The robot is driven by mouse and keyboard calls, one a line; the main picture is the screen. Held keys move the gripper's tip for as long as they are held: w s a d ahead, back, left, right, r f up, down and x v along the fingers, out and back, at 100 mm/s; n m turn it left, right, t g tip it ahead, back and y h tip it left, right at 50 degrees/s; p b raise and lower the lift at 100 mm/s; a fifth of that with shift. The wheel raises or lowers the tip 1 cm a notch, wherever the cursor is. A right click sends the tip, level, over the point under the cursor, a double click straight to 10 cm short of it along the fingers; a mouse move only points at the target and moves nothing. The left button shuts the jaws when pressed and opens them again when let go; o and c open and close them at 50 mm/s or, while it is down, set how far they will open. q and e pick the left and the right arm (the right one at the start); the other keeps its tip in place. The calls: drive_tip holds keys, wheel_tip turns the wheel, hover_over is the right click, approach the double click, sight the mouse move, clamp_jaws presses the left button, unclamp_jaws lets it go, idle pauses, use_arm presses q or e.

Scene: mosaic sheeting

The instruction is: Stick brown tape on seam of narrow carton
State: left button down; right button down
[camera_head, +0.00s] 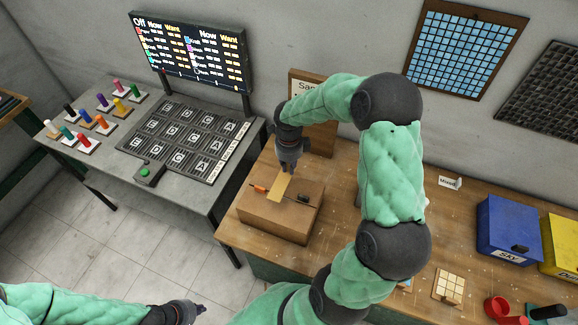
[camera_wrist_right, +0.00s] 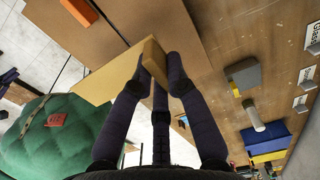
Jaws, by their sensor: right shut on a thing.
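The narrow brown carton (camera_head: 268,220) sits on the wooden bench with a dark seam line across its top; its cardboard top also shows in the right wrist view (camera_wrist_right: 140,14). My right gripper (camera_head: 287,170) is above the carton, pointing down. It is shut on a tan strip of brown tape (camera_head: 279,189), which shows between its fingers in the right wrist view (camera_wrist_right: 104,78). The strip lies across the line of the seam in the head view; whether it touches the carton I cannot tell. My left gripper (camera_head: 193,308) is low at the bottom edge, away from the bench, its fingers unclear.
An orange piece (camera_head: 260,188) and a dark piece (camera_head: 303,198) are at the carton top. A board (camera_head: 313,136) stands behind. A blue bin (camera_head: 508,232) and yellow bin (camera_head: 562,245) stand right. A grey table (camera_head: 205,200) with coloured pegs is left.

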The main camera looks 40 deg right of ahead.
sight(289, 179)
drive_tip(key=shift+f+b, duration=3.55)
drive_tip(key=shift+f, duration=0.2)
drive_tip(key=shift+f, duration=0.1)
drive_tip(key=c, duration=1.2)
unclamp_jaws()
drive_tip(key=shift+o, duration=0.2)
wheel_tip(289, 179, up, 12)
